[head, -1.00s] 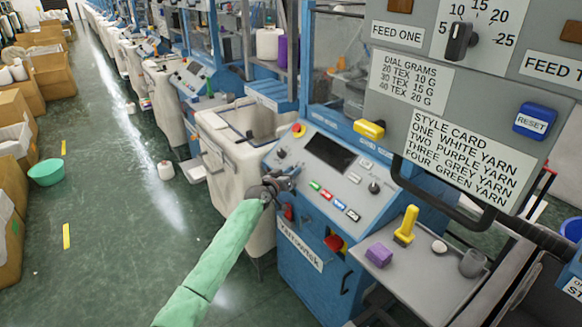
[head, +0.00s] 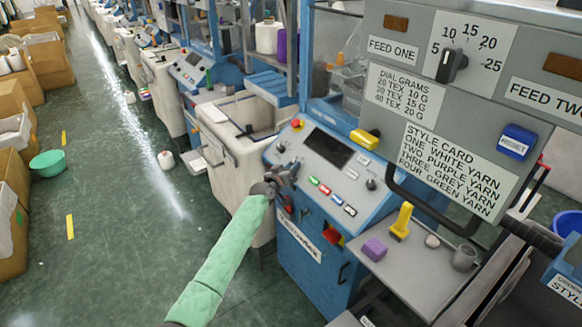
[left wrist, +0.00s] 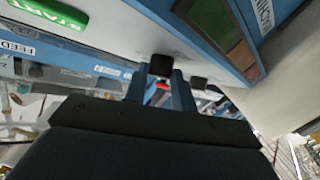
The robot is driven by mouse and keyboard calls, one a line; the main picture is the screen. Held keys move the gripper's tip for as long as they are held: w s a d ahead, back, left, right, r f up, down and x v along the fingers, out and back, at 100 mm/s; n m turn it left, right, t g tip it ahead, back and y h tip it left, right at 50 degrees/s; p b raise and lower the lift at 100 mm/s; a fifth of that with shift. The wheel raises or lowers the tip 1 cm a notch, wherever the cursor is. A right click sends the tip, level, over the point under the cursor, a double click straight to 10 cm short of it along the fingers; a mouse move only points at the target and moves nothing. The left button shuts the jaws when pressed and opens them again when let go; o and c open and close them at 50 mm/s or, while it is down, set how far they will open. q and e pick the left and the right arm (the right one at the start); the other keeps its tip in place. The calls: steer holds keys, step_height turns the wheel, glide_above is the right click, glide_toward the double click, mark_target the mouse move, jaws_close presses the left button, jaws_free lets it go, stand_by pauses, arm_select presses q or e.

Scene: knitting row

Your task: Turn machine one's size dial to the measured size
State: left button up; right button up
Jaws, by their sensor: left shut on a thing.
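Machine one (head: 300,262) is blue with a sloping grey control panel (head: 311,187). My left gripper (head: 290,172) is at the panel's lower left edge, left of the green button (head: 313,181). It is shut on what looks like the size dial there, mostly hidden by the fingers. In the left wrist view the fingers (left wrist: 178,78) reach to the panel beside the green START button (left wrist: 48,12). A black knob (head: 281,147) above the gripper and another (head: 371,184) at the right stand free. My right gripper is not in view.
A grey board carries a style card (head: 455,170) and a pointer dial (head: 452,66). A shelf (head: 410,262) at the right holds a purple block (head: 374,248) and a yellow piece (head: 401,220). A cream bin (head: 235,150) stands left of the panel.

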arm_select(q)
steer(key=o, duration=1)
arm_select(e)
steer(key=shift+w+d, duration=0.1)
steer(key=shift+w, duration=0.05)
arm_select(q)
steer(key=shift+s+a+f, duration=0.1)
steer(key=shift+s+a, duration=0.15)
steer(key=shift+s, duration=0.15)
steer(key=b+v, duration=0.2)
steer(key=v, duration=0.4)
steer(key=shift+s+a, duration=0.2)
steer(key=shift+s, duration=0.15)
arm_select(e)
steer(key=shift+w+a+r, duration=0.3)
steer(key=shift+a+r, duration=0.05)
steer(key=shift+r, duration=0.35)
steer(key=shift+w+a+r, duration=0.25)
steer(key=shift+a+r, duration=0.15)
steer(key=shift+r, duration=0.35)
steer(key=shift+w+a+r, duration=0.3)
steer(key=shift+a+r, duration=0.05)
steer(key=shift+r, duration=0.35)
